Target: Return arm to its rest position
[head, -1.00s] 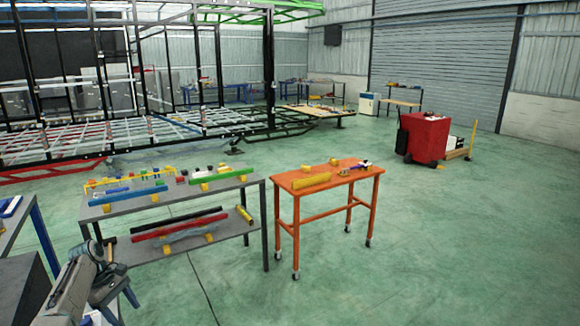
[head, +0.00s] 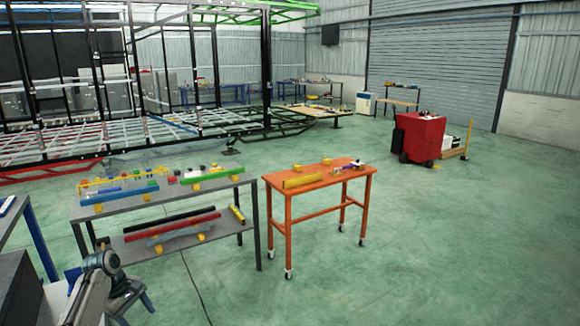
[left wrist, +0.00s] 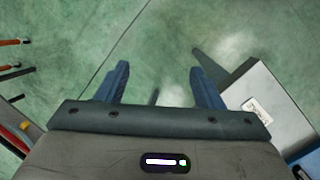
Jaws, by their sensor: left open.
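My left gripper (head: 132,304) is at the lower left of the head view, below the front edge of the grey workbench. My right gripper is in neither view.
A grey two-shelf workbench (head: 150,206) with coloured bars stands in front of the arm. An orange wheeled table (head: 330,178) stands to its right. A red cabinet (head: 424,138) is farther back. A pale box-like surface (left wrist: 262,105) lies right of my fingers. Floor at right is clear.

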